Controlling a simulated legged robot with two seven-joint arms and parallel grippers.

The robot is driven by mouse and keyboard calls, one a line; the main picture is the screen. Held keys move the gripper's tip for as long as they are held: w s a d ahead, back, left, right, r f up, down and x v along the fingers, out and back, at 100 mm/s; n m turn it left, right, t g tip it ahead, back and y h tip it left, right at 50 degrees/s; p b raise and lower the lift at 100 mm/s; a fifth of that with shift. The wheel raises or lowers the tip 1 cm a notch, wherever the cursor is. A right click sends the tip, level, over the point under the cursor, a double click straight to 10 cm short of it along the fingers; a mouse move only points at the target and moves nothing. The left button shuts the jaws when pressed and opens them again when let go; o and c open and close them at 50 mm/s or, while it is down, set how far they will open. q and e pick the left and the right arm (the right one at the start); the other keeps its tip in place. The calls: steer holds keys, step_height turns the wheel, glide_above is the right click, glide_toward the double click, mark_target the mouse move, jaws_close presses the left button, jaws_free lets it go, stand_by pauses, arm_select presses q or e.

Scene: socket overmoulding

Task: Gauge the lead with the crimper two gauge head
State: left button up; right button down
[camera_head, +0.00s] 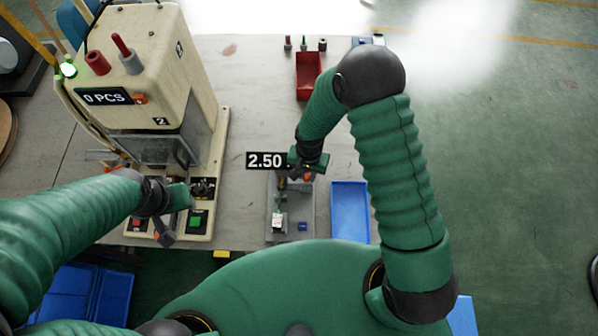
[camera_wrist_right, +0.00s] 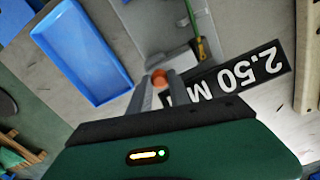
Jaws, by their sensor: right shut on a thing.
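The crimper (camera_head: 135,70), a cream machine marked 2 with a "0 PCS" display, stands at left. A small grey gauge fixture (camera_head: 298,208) sits mid-table, with a black sign (camera_head: 265,161) reading 2.50 behind it. In the right wrist view the sign (camera_wrist_right: 235,80) shows "2.50 M", its end hidden by a finger. My right gripper (camera_wrist_right: 161,84) is shut on a round orange piece (camera_wrist_right: 160,76); in the head view this gripper (camera_head: 303,174) is at the fixture's back edge. I cannot tell if the piece belongs to the lead. My left gripper (camera_head: 170,225) is by the crimper's front buttons, its fingers unclear.
A blue tray (camera_head: 350,212) lies right of the fixture; it also shows in the right wrist view (camera_wrist_right: 82,52). A red bin (camera_head: 308,75) stands farther back, with several small coloured posts behind it. The table between crimper and red bin is mostly clear.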

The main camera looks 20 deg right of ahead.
steer(key=c, duration=1.3)
jaws_free()
steer(key=shift+d, duration=0.15)
steer(key=shift+o, duration=0.5)
steer(key=shift+s, duration=0.1)
steer(key=shift+d, duration=0.1)
steer(key=shift+r, duration=0.4)
step_height(320, 180, up, 16)
steer(key=b, duration=0.1)
